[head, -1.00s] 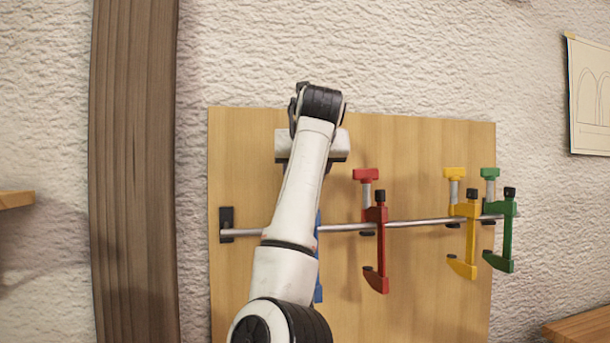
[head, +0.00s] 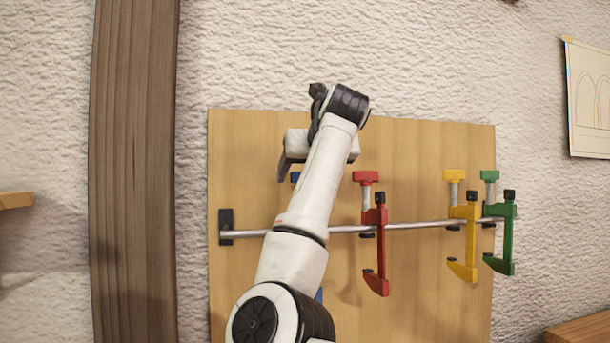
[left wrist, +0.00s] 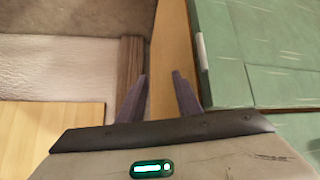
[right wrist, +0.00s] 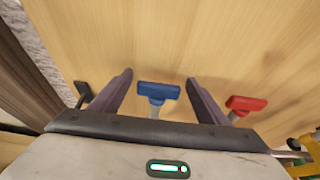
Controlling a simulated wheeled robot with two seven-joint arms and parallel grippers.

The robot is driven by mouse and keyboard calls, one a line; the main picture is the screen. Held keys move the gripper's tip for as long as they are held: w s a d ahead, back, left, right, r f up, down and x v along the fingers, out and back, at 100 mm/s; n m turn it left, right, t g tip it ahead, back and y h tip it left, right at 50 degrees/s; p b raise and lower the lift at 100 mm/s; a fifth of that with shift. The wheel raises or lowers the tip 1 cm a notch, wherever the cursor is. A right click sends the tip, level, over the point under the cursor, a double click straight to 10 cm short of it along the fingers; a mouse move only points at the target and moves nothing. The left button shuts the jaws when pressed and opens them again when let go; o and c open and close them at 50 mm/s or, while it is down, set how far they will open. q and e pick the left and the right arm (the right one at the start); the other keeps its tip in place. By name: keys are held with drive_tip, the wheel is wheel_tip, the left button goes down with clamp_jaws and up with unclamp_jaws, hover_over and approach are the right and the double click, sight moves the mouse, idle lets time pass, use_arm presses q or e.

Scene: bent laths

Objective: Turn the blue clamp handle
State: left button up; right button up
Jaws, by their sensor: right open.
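The blue clamp handle (right wrist: 158,91) is a T-shaped bar on a grey spindle. In the right wrist view it lies between the two fingers of my right gripper (right wrist: 159,78), with a gap on each side. In the head view only a sliver of the blue handle (head: 295,177) shows under my right gripper (head: 296,162); my arm hides most of the blue clamp, and a bit of its lower part shows beside the arm. My right gripper is open. My left gripper (left wrist: 160,77) shows only in its wrist view, open and empty, away from the clamps.
Red (head: 376,240), yellow (head: 464,238) and green (head: 505,240) clamps hang on a metal rail (head: 420,223) across a wooden board (head: 420,150). The red handle (right wrist: 246,104) is close right of my right gripper. A dark wooden post (head: 135,170) stands left of the board.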

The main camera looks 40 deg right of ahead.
drive_tip(key=b+v, duration=0.1)
drive_tip(key=v, duration=0.9)
drive_tip(key=shift+b, duration=0.35)
drive_tip(key=shift+a, duration=0.1)
drive_tip(key=shift+f, duration=0.1)
